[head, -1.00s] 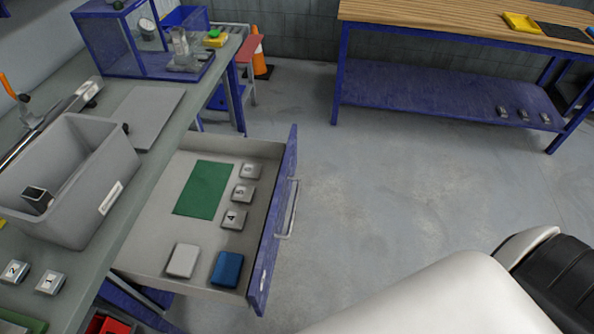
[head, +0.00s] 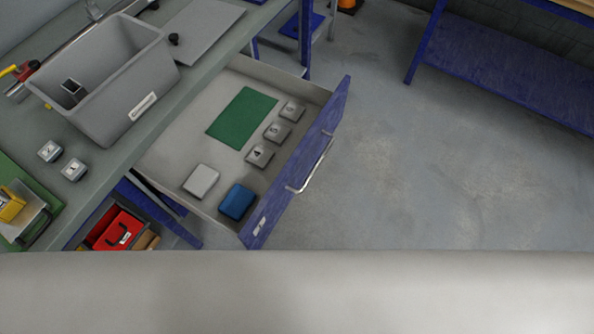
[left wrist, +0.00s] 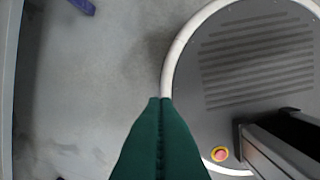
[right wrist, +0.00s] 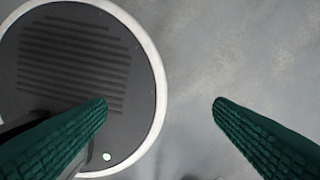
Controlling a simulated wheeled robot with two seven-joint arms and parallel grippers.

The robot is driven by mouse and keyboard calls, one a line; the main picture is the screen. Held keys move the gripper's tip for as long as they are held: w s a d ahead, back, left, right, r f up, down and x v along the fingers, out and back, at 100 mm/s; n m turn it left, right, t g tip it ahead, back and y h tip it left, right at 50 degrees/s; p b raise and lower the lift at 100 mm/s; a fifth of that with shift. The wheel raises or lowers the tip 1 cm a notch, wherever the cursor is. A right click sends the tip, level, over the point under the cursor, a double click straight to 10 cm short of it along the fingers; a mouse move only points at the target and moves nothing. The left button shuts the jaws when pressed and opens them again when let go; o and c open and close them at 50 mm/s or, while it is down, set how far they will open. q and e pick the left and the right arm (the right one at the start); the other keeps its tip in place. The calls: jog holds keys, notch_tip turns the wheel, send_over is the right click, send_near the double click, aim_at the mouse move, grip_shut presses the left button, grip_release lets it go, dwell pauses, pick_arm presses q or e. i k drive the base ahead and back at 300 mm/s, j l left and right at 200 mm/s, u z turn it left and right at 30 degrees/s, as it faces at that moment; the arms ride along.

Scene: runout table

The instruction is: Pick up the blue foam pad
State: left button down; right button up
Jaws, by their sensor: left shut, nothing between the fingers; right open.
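The blue foam pad (head: 237,201) lies in the front corner of the open drawer (head: 172,167), beside a light grey pad (head: 201,180). Neither wrist view shows it. My left gripper (left wrist: 160,100) shows in the left wrist view with its green fingers together and empty, above the floor and my round base. My right gripper (right wrist: 160,102) shows in the right wrist view with its green fingers wide apart and nothing between them, also over the floor. Neither gripper shows in the head view.
The drawer also holds a green mat (head: 241,117) and several numbered blocks (head: 260,156). Its blue front (head: 300,165) has a bar handle. A grey bin (head: 110,85) stands on the bench at left. A blue shelf (head: 500,75) stands at upper right. Floor right of the drawer is clear.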

aim_at(239, 202)
jog(key=u, duration=0.75)
jog(key=k+l+u, duration=0.2)
jog(key=l+u, duration=0.25)
jog(key=l, duration=0.15)
jog(key=k+l+u, duration=0.2)
jog(key=i+l, duration=0.05)
jog(key=l, duration=0.05)
